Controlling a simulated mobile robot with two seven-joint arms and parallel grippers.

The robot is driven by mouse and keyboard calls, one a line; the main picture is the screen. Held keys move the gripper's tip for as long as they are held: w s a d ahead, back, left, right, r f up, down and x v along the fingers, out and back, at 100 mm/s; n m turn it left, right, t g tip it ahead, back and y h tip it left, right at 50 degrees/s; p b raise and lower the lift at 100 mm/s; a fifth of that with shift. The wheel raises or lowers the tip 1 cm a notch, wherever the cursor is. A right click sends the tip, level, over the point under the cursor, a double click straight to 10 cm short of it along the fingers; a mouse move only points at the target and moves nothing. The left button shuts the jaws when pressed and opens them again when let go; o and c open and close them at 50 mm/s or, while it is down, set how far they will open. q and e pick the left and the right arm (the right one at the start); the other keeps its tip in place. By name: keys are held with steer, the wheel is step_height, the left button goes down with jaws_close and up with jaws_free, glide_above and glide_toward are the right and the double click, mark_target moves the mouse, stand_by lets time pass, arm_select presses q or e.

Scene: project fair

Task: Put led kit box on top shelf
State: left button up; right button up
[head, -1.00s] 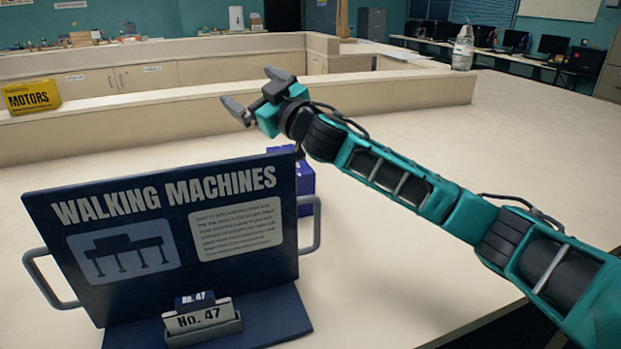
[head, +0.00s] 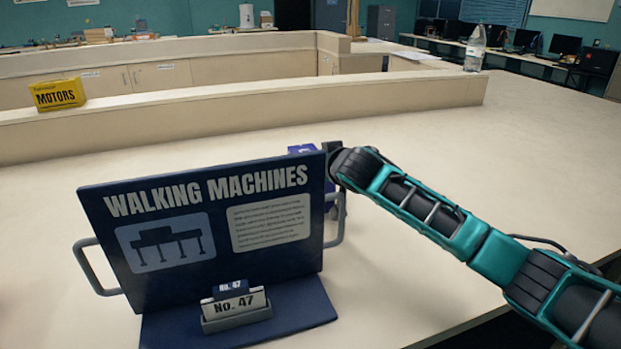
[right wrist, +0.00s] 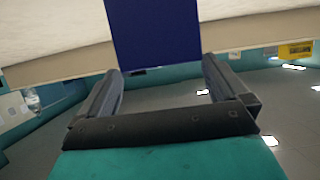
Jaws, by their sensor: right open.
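A dark blue box (head: 302,149) stands on the table behind the sign board; only its top and a strip on its right show in the head view. Its writing is hidden, so I cannot tell whether it is the led kit box. In the right wrist view a plain blue face of a box (right wrist: 155,32) lies straight ahead, lined up between the fingertips. My right gripper (right wrist: 162,70) is open and empty. In the head view its fingers are hidden behind the board, close to the blue box. My left gripper is not in view.
The "Walking Machines" board (head: 205,258) with side handles stands in front, with No. 47 cards (head: 236,303) at its foot. A yellow Motors box (head: 58,95) sits on the long raised ledge (head: 250,118) behind. A bottle (head: 474,48) stands at the ledge's far right. The table's right side is clear.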

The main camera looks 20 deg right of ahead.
steer(key=shift+a+x, duration=0.1)
steer(key=shift+x, duration=0.95)
steer(key=shift+a+x, duration=0.15)
steer(key=shift+x, duration=0.9)
steer(key=c, duration=1.6)
steer(key=shift+r, duration=0.2)
steer(key=shift+c, duration=0.8)
